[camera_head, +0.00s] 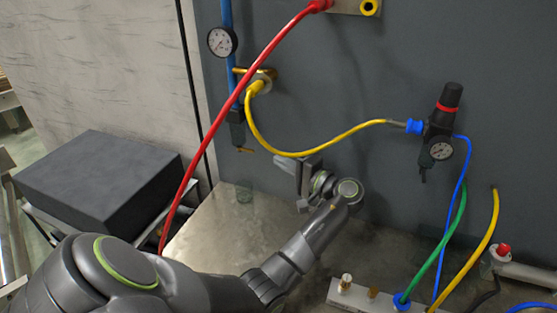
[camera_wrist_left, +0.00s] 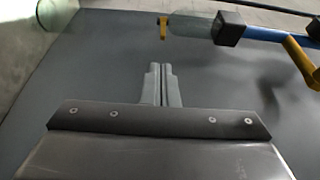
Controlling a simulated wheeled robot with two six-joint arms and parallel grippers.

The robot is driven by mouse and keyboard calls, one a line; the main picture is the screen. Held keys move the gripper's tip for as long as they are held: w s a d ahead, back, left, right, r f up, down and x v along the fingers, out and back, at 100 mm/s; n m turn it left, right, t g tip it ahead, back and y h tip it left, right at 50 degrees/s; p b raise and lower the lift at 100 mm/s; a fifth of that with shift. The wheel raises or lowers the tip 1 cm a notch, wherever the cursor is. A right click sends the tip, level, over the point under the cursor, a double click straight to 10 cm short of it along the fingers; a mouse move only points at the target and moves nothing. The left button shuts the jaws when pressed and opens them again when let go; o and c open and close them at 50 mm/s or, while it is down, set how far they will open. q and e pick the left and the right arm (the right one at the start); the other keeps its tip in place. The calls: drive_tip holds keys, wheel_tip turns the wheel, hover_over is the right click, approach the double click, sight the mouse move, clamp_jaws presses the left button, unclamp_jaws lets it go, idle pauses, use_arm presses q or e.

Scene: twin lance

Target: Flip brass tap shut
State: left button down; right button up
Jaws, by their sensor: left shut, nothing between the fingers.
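The small brass tap (camera_head: 245,150) is at the bottom end of a dark filter bowl (camera_head: 237,135) on the blue pipe against the grey panel. In the left wrist view the brass tap (camera_wrist_left: 163,28) shows at the end of the clear bowl (camera_wrist_left: 190,23), beyond my fingertips and apart from them. My left gripper (camera_head: 279,156) is just right of the tap and slightly lower in the head view. Its two fingers are pressed together and empty, as the left wrist view (camera_wrist_left: 160,70) also shows. My right gripper is in neither view.
A red hose (camera_head: 225,110) hangs in front, left of the tap. A yellow hose (camera_head: 320,151) loops across just above my left gripper. A round gauge (camera_head: 222,41) sits higher on the blue pipe. A metal bench top (camera_head: 220,235) lies below, with a dark box (camera_head: 98,185) at left.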

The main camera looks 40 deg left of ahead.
sight(245, 150)
use_arm(q)
drive_tip(key=a, duration=0.8)
drive_tip(key=shift+w+b, duration=0.15)
drive_tip(key=shift+b, duration=0.15)
